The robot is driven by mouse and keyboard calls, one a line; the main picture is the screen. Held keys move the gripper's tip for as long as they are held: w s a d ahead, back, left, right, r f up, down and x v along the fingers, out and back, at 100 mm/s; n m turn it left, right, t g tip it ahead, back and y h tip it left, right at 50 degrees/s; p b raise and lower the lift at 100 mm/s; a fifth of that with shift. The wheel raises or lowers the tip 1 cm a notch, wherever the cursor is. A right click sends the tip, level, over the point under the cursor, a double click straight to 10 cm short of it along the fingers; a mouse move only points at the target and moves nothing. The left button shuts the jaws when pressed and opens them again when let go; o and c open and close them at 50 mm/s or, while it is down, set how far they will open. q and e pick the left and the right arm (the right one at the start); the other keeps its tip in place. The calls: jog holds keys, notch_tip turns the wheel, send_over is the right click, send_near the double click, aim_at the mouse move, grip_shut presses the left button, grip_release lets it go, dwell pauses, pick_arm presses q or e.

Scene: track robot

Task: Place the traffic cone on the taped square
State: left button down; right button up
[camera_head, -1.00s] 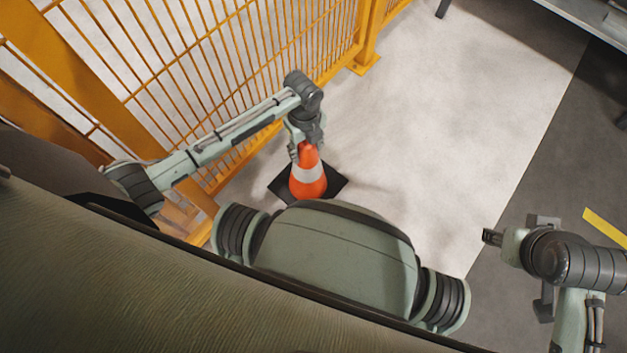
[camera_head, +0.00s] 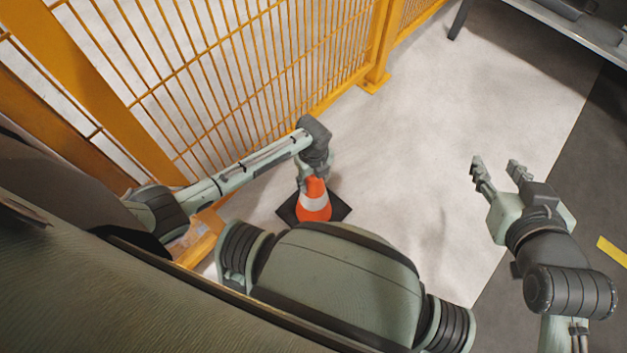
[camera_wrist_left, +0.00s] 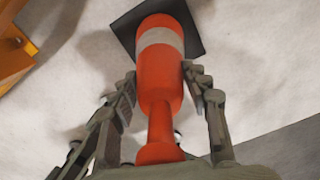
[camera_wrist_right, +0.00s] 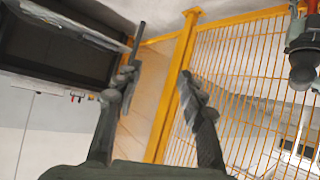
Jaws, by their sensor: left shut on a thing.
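The orange traffic cone (camera_head: 314,209) has a white band and a black square base. It is beside the yellow fence, just beyond my body in the head view. My left gripper (camera_head: 312,178) is shut on the cone's upper part. In the left wrist view the cone (camera_wrist_left: 160,75) runs between the two fingers, its black base away from the gripper. I cannot tell whether the base touches the floor. My right gripper (camera_head: 496,168) is open and empty over the pale floor at the right. No complete taped square shows.
The yellow mesh fence (camera_head: 240,75) runs along the left, with a post (camera_head: 380,45) at its far end. A yellow strip (camera_head: 613,251) lies on the dark floor at right. A grey table (camera_head: 590,30) stands at the upper right. The pale floor between is clear.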

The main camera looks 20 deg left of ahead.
pick_arm(q)
jog(key=shift+w+f, duration=0.1)
jog(key=shift+f, duration=0.1)
pick_arm(e)
jog(key=shift+w+a+r, duration=0.25)
jog(key=shift+r, duration=0.1)
pick_arm(q)
jog(key=shift+f, duration=0.1)
jog(key=c, duration=0.8)
grip_release()
jog(key=shift+o, duration=0.2)
pick_arm(e)
jog(key=shift+w+a+r+t, duration=0.1)
jog(key=shift+a+r+t, duration=0.05)
jog(key=shift+t, duration=0.25)
